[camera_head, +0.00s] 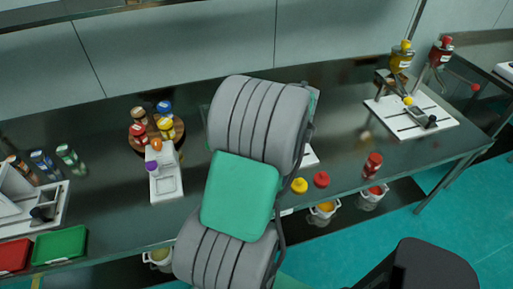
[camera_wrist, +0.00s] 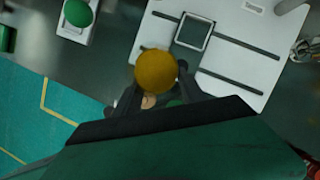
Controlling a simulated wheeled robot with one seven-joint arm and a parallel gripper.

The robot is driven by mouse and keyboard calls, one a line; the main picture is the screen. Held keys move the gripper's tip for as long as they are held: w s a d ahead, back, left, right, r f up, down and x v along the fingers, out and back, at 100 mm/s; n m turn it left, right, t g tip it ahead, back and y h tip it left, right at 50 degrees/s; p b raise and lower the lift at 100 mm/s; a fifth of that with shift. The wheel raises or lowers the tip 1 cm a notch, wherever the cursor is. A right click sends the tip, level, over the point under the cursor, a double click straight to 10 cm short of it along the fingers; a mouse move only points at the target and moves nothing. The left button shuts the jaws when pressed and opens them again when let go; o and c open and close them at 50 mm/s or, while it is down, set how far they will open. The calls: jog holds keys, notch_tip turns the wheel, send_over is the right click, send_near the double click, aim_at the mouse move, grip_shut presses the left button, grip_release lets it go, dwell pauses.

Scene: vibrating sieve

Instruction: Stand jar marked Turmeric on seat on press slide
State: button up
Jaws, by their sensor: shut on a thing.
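In the wrist view my gripper (camera_wrist: 158,90) is shut on a jar with a round yellow-orange top (camera_wrist: 155,69). I look down on its top, so its side and any Turmeric label are hidden. In the head view my arm hides the gripper, the held jar and most of this station.
A green round cap (camera_wrist: 79,12) is on a white stand in the wrist view. In the head view, a round carousel (camera_head: 178,131) holds several jars. A yellow lid (camera_head: 299,185), a red lid (camera_head: 321,179) and a red jar (camera_head: 373,165) are near the front edge.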

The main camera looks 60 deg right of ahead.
jog(key=shift+w+d+f+b, duration=0.25)
jog(key=shift+w+d+f, duration=0.7)
jog(key=shift+d+f, duration=0.6)
jog(key=shift+w+d+f+b, duration=0.3)
jog(key=shift+w+d+f, duration=0.6)
jog(key=shift+d+f, duration=0.7)
jog(key=shift+w+d+f+b, duration=0.25)
jog(key=shift+w+d+f, duration=0.7)
jog(key=shift+d+f, duration=0.6)
jog(key=shift+w+d, duration=0.1)
jog(key=shift+d+f, duration=0.1)
jog(key=shift+f, duration=0.05)
jog(key=shift+w+d+f, duration=0.25)
jog(key=shift+w+d, duration=0.1)
jog(key=shift+d, duration=0.1)
jog(key=shift+f, duration=0.15)
jog(key=shift+f, duration=0.35)
jog(key=shift+f, duration=0.2)
dwell(0.6)
jog(key=o, duration=1.6)
